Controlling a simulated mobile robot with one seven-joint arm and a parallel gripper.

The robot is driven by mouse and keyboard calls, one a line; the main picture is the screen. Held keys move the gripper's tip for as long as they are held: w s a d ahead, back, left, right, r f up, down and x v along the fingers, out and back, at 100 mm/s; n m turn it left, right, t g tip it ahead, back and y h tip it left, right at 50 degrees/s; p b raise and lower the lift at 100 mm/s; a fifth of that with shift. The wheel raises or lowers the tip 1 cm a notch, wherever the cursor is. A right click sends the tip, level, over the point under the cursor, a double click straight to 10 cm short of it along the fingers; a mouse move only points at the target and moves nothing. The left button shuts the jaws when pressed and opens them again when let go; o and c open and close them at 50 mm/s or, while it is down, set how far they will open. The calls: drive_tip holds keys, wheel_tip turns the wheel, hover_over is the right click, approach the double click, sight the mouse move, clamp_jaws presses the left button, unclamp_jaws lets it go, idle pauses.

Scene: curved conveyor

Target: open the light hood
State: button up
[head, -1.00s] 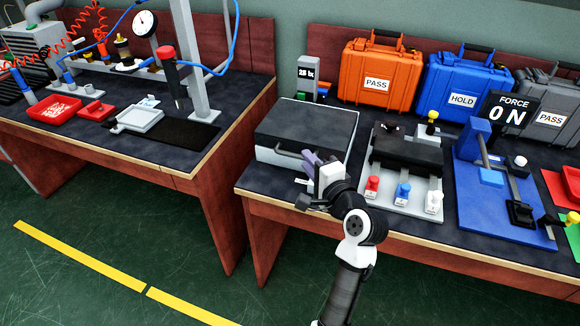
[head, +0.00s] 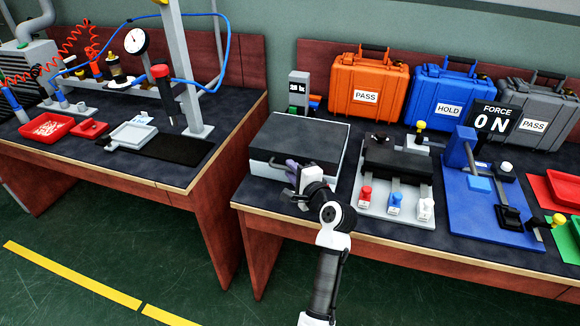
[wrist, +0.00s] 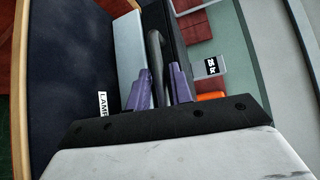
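The light hood is a low pale grey box with a dark flat lid (head: 300,137), on the near left corner of the right-hand bench. Its lid lies down, shut. A dark bar handle (wrist: 156,55) runs along its front side. My gripper (head: 291,172) is at the front of the hood, by that handle. In the wrist view my purple fingers (wrist: 160,88) stand either side of the handle, close to it. I cannot tell whether they press on it. My gripper hides part of the hood's front in the head view.
A fixture with red, blue and white knobs (head: 396,204) stands just right of the hood. A small display (head: 299,88) stands behind it, beside an orange case (head: 368,92). A gap of floor separates this bench from the left bench (head: 150,178).

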drive_tip(key=shift+x, duration=0.85)
drive_tip(key=shift+c, duration=0.3)
clamp_jaws()
